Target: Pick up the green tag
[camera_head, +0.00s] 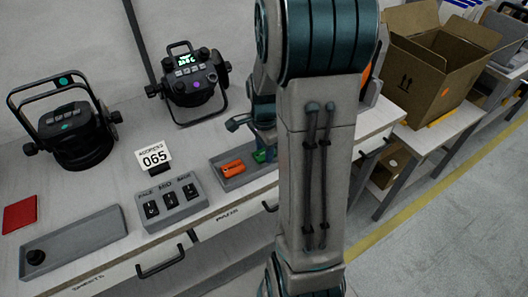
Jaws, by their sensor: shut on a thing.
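The green tag (260,156) shows as a small green patch at the right part of a shallow grey tray (235,182), partly hidden by my arm. An orange tag (232,168) lies left of it in the same tray. My gripper (262,148) is mostly hidden behind my arm, pointing down at the green tag. It is shut on the green tag, though the fingertips are hard to see. Whether the tag is clear of the tray floor cannot be told.
Left of the tray are a switch box (170,206), an address card (154,157) reading 065, and two par cans (190,82) (75,138). An open cardboard box (425,80) stands right.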

